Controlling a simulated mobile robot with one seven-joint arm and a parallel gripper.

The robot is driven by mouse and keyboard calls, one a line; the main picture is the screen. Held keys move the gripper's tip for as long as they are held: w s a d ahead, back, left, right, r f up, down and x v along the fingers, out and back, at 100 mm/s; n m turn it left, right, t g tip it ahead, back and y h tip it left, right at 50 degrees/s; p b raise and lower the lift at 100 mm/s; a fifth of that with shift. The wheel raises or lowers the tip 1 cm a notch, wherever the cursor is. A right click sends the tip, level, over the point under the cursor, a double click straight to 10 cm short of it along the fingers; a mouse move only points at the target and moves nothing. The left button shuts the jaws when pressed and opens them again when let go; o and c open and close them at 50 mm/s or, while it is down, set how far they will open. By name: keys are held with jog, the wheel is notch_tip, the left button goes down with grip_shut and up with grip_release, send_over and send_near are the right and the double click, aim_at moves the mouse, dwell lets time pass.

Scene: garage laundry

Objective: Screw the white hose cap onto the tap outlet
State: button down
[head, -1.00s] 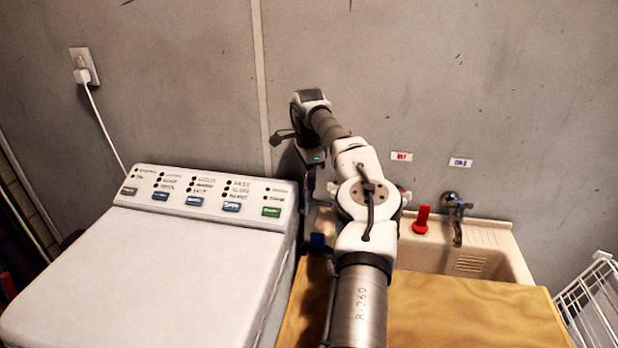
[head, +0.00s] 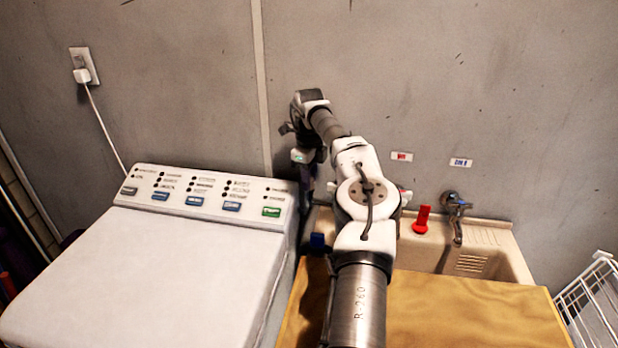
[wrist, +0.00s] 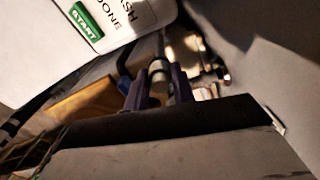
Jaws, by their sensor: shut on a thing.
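My gripper (wrist: 158,88) points down beside the washer's right edge, its purple fingers closed around the pale hose cap (wrist: 158,78). In the head view my gripper (head: 309,195) is seen from behind and the cap cannot be made out. In the wrist view a shiny metal tap body (wrist: 190,50) lies just beyond and to the right of the cap. A thin grey piece meets the cap's far end; I cannot tell whether the cap is seated on the outlet or on any thread.
The white washer (head: 140,270) stands close on the left. A sink (head: 510,240) with a blue-handled tap (head: 455,215) and a red object (head: 421,220) is on the right. A wooden board (head: 460,310) covers the front. A blue piece (head: 317,242) sits below my gripper.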

jog(key=shift+d+f+m, duration=0.1)
jog(key=shift+m, duration=0.8)
jog(key=shift+s, duration=0.1)
jog(key=c, duration=1.1)
grip_release()
jog(key=shift+r, duration=0.2)
notch_tip(320, 180, up, 7)
jog(key=shift+r+b, duration=0.15)
jog(key=shift+b, duration=0.15)
